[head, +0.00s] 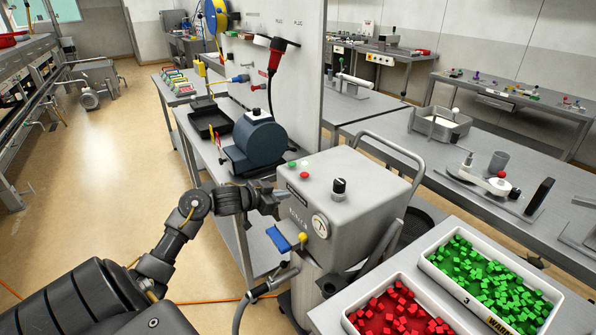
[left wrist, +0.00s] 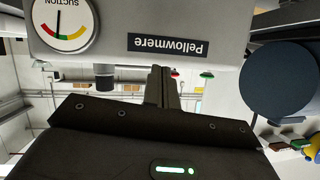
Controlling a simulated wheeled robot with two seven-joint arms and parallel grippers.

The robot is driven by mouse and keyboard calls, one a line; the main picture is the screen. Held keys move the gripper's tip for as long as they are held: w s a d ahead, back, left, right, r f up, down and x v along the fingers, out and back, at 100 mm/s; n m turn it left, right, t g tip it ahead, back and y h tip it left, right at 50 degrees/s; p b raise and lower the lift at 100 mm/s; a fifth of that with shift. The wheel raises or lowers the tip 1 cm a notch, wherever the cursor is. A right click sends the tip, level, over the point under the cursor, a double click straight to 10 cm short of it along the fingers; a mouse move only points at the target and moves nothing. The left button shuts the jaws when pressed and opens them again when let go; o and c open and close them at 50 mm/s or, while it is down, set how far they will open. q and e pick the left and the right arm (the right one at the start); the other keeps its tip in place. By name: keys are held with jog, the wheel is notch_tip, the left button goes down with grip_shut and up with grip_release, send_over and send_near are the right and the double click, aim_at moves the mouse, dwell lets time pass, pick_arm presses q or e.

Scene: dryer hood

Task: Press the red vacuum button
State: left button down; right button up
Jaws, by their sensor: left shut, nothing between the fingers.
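The red button (head: 304,175) sits on the top of a grey metal cabinet (head: 372,205), near its left edge, with a green button (head: 292,164) beside it. The red button (left wrist: 175,72) also shows in the left wrist view, which is upside down, just right of my fingertips. My left gripper (head: 282,196) is shut and empty. In the head view its tips are by the cabinet's upper left side, below and left of the red button. I see no contact with the button. My right gripper is out of view.
A black knob (head: 339,186) stands on the cabinet top, and a suction gauge (head: 320,226) is on its front. A blue-handled valve (head: 286,237) sits below my gripper. Trays of red cubes (head: 349,318) and green cubes (head: 428,262) stand at the lower right. A blue motor (head: 262,140) sits behind.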

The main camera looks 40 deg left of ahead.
pick_arm(q)
jog(key=a+r+t+h, duration=0.1)
jog(key=a+r, duration=0.3)
jog(key=r, duration=0.5)
jog(key=shift+w+a+r+h, duration=0.2)
jog(key=shift+w+r+h, duration=0.1)
jog(key=shift+h, duration=0.3)
jog(key=p, duration=0.3)
send_over(299, 181)
jog(key=shift+s+f, duration=0.2)
jog(key=shift+f, duration=0.85)
notch_tip(299, 181, down, 3)
jog(key=shift+w+f+p, duration=0.15)
jog(key=shift+f+p, duration=0.05)
jog(key=shift+p, duration=0.3)
jog(key=shift+f, duration=0.5)
